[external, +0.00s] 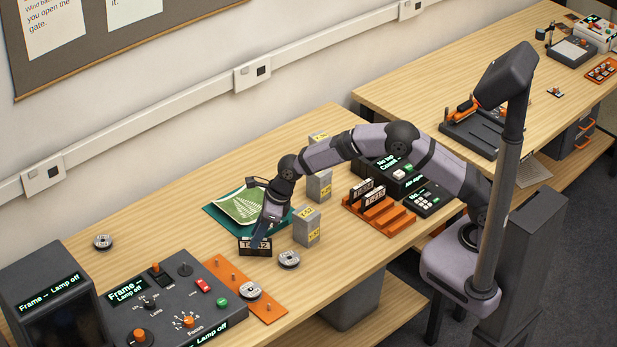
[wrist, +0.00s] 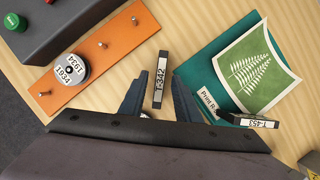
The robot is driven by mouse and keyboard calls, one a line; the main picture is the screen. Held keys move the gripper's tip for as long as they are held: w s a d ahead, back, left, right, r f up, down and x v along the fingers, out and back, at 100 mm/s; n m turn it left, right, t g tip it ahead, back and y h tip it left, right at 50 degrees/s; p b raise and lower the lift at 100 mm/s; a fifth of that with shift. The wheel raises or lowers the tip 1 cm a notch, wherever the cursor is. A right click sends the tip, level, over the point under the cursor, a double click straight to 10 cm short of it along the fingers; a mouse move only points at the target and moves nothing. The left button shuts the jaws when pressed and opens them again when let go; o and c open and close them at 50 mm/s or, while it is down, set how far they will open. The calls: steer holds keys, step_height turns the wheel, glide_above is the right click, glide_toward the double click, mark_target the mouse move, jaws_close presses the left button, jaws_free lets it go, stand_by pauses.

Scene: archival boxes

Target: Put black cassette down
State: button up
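A black cassette (external: 262,252) with a white label stands at the table's front, right at the tip of my gripper (external: 259,238). It appears to rest on the table. In the wrist view the cassette (wrist: 160,72) lies between the two fingers of my gripper (wrist: 159,92), with a gap visible on both sides, so the gripper looks open around it. A second black cassette (wrist: 248,121) lies by the teal folder's edge. Further cassettes (external: 362,190) stand in the orange rack (external: 390,222).
A teal folder (external: 213,222) with a green fern print (external: 238,207) lies behind my gripper. Grey boxes (external: 307,228) and a loose reel (external: 289,260) stand to the right. An orange peg strip (wrist: 125,38) and dark console (external: 165,300) are at front left. Table left of the folder is mostly clear.

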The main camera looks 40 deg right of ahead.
steer(key=b+v, duration=0.1)
steer(key=v, duration=0.8)
steer(key=shift+d+r, duration=0.1)
steer(key=shift+r, duration=0.05)
steer(key=d+n, duration=0.2)
steer(key=d, duration=0.1)
steer(key=s+d+n, duration=0.1)
steer(key=d+n, duration=0.1)
steer(key=d, duration=0.2)
steer(key=s+d+n+h, duration=0.1)
steer(key=d+n, duration=0.1)
steer(key=d, duration=0.1)
steer(key=shift+d+f, duration=0.25)
steer(key=shift+f, duration=0.15)
steer(key=s+d+f+n+g+h, duration=0.1)
steer(key=s+d+f+n, duration=0.2)
steer(key=s+d+n, duration=0.7)
steer(key=s+d+f+n+g+h, duration=0.1)
steer(key=s+d+f+n+g, duration=0.1)
steer(key=s+d+n, duration=0.9)
steer(key=shift+s+d+f, duration=0.4)
steer(key=shift+s+d, duration=0.5)
steer(key=shift+d, duration=0.25)
steer(key=shift+o, duration=1.3)
